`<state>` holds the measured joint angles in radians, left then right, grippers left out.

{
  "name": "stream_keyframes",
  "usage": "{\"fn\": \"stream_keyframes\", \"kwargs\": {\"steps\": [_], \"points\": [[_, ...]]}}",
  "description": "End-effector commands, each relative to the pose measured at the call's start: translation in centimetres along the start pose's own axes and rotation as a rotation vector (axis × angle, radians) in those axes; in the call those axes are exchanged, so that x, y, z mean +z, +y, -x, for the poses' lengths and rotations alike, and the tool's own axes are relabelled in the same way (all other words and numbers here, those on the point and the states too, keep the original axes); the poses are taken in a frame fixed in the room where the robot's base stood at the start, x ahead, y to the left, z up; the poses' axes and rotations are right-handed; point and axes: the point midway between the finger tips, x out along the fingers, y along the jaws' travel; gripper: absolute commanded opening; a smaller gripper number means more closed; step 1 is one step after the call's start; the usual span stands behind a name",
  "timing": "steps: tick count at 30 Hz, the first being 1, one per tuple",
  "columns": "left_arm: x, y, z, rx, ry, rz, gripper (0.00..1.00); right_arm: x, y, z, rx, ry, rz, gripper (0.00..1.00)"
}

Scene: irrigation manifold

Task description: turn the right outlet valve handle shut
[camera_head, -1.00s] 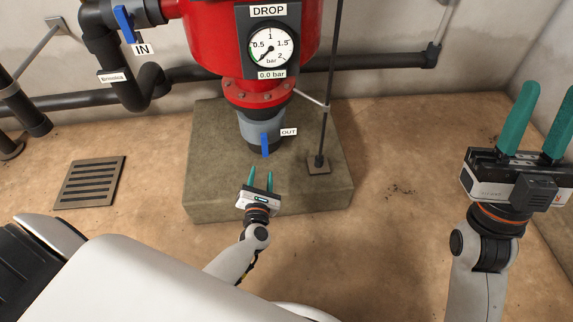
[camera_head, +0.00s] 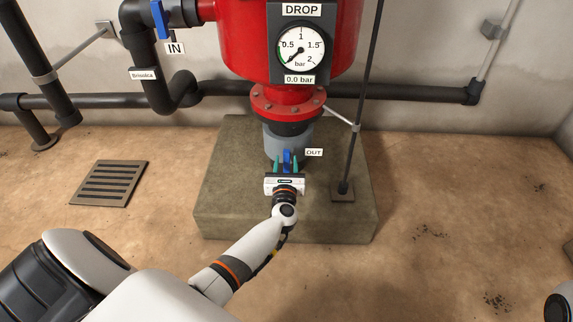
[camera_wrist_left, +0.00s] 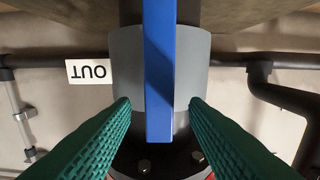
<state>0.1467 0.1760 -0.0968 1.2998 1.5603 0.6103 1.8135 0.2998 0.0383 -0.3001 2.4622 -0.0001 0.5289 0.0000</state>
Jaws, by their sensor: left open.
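The blue outlet valve handle (camera_head: 287,156) sits on the grey valve body (camera_head: 273,138) under the red tank, beside the OUT label (camera_head: 314,153). Only one outlet handle shows. In the left wrist view the handle (camera_wrist_left: 158,70) runs lengthwise down the middle of the picture. My left gripper (camera_head: 286,164) is open, with one green finger on each side of the handle. In the wrist view (camera_wrist_left: 160,104) gaps show between the handle and both fingertips. My right gripper is out of view.
The red tank (camera_head: 240,45) with its gauge (camera_head: 300,50) stands above the concrete plinth (camera_head: 225,195). A thin dark post (camera_head: 357,120) rises right of the valve. A blue inlet handle (camera_head: 160,18) is at upper left. Floor right of the plinth is clear.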

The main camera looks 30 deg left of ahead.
Motion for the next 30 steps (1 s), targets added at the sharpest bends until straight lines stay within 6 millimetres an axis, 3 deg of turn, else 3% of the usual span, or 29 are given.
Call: {"fn": "stream_keyframes", "kwargs": {"steps": [4, 13, 14, 21, 30], "points": [[0.05, -0.01, -1.17, 0.001, 0.001, -0.001, 0.41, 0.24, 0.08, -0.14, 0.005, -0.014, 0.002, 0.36], [-0.01, -0.01, -1.39, 0.001, -0.001, -0.001, 0.41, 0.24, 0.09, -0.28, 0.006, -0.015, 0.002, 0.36], [-0.01, -0.01, -1.38, 0.001, 0.000, -0.001, 0.39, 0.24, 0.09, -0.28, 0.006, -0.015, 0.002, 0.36], [0.00, -0.01, -1.36, 0.001, 0.000, -0.001, 0.00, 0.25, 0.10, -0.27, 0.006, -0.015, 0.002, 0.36], [-0.01, 0.07, -1.33, 0.000, -0.001, -0.028, 0.00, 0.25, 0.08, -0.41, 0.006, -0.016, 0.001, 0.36]]}}
